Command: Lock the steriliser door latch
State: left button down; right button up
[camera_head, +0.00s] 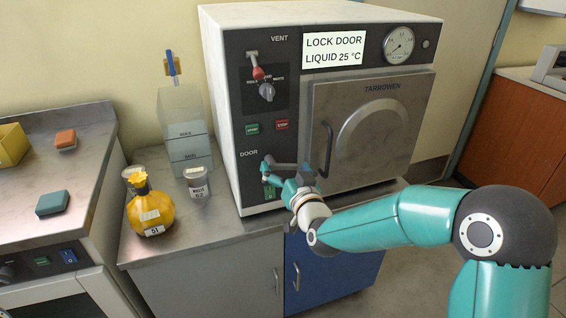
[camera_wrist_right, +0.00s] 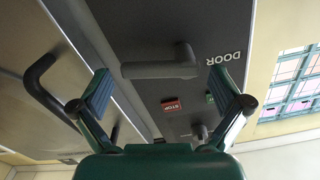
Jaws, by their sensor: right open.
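The steriliser (camera_head: 220,80) is a white cabinet with a dark control panel and a grey metal door (camera_head: 390,95), which looks closed. The door latch, a dark grey lever (camera_wrist_right: 158,69), shows in the right wrist view beside the DOOR label (camera_wrist_right: 223,58). My right gripper (camera_head: 272,178) is at the panel below the DOOR label in the head view and hides most of the latch there. In the right wrist view, my right gripper (camera_wrist_right: 160,90) is open, its fingers on either side of the lever, with gaps visible. My left gripper is not in view.
A curved door handle (camera_head: 327,150) sits just right of the right gripper. Green and red STOP (camera_head: 282,125) buttons are above it. A yellow flask (camera_head: 152,212), a labelled jar (camera_head: 197,181) and a clear container (camera_head: 186,140) stand left of the steriliser.

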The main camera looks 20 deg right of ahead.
jog(key=shift+w, duration=0.7)
jog(key=c, duration=1.1)
jog(key=shift+o, duration=0.2)
jog(key=shift+n+b, duration=0.75)
jog(key=shift+n, duration=0.05)
jog(key=shift+a+r+n+b, duration=0.1)
jog(key=shift+r+n+b, duration=0.25)
jog(key=shift+n, duration=0.45)
jog(key=o, duration=1.1)
jog(key=shift+c, duration=0.2)
